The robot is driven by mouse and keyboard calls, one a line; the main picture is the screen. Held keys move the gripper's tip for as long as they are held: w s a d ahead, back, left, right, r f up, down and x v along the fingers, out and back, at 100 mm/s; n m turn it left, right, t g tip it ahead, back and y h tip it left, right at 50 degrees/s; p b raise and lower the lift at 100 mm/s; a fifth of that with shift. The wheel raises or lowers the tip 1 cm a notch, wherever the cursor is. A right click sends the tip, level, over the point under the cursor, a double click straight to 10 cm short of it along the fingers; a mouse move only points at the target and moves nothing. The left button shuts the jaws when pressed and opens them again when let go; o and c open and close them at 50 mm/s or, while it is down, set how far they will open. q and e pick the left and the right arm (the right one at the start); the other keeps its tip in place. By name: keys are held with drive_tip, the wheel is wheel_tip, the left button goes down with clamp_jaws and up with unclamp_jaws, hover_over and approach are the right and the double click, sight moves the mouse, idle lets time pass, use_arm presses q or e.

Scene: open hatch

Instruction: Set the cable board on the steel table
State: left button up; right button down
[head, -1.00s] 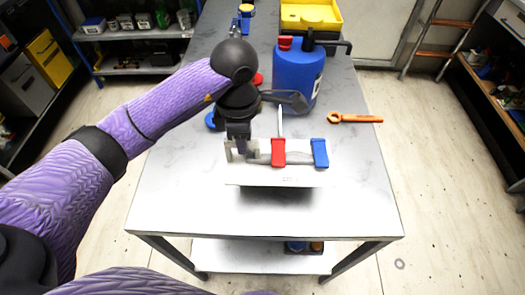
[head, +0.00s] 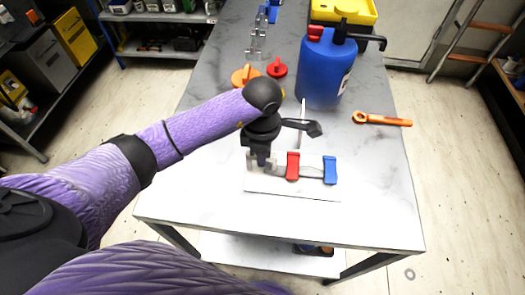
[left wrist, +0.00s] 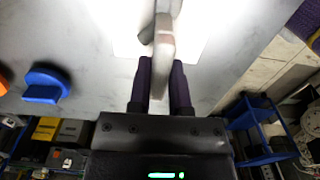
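The cable board (head: 290,194), a white plate with a red clip, a blue clip and a grey bar, is at the near middle of the steel table (head: 385,200). It looks level and at or very near the table top; I cannot tell whether it touches all along. My left gripper (head: 262,162) is at the board's left part. In the left wrist view, the left fingers (left wrist: 162,85) are closed around a pale upright part of the cable board (left wrist: 163,50). My right gripper is not in view.
A blue canister (head: 322,70) with a black spout stands behind the board. An orange wrench (head: 382,119) lies to the right. Orange (head: 245,76) and red (head: 277,67) knobs and a yellow bin (head: 345,12) are farther back.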

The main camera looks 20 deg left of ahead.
use_arm(q)
drive_tip(key=o, duration=0.4)
wheel_tip(320, 180, up, 12)
drive_tip(key=shift+r+p, duration=0.15)
drive_tip(key=shift+p, duration=1.1)
